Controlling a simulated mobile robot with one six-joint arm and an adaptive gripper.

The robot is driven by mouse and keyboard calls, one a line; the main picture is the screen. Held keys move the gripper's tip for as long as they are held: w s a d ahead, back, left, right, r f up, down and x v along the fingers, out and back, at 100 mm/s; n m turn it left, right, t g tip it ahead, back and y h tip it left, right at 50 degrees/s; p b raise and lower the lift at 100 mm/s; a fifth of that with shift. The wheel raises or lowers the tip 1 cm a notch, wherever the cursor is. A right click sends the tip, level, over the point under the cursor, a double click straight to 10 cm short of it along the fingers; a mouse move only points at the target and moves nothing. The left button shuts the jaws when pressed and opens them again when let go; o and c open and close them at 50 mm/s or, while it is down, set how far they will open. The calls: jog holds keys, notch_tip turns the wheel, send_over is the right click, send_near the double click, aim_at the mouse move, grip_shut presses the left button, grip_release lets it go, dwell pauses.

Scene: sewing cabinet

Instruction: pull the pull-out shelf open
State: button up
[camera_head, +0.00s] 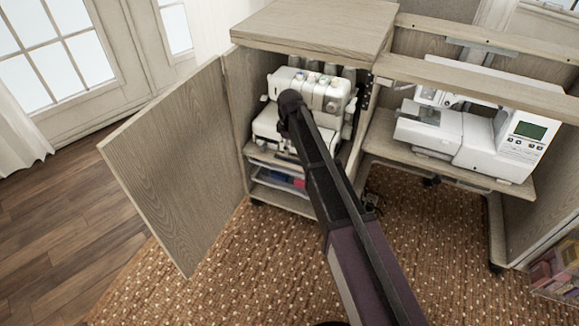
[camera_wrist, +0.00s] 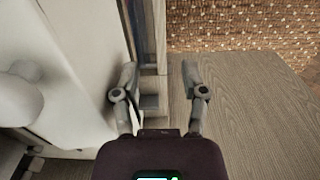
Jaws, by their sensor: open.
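The pull-out shelf (camera_head: 262,153) is a light wood board under the white serger (camera_head: 312,88), inside the left cabinet bay. My arm crosses in front of it in the head view, and my gripper is hidden there. In the wrist view my gripper (camera_wrist: 159,69) is open, with one finger on each side of a narrow wooden edge (camera_wrist: 149,45) that looks like the shelf's front. I see no clear contact, and I cannot tell how deep the edge sits between the fingers. The serger fills the left of the wrist view.
The cabinet door (camera_head: 180,160) stands swung open to the left and also shows in the wrist view (camera_wrist: 245,115). Bins with coloured items (camera_head: 280,178) sit below the shelf. A sewing machine (camera_head: 480,130) stands at right. The carpet (camera_head: 230,270) in front is clear.

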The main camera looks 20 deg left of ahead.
aim_at(290, 164)
jog(key=shift+f+b, duration=3.4)
jog(key=shift+f, duration=0.35)
grip_shut()
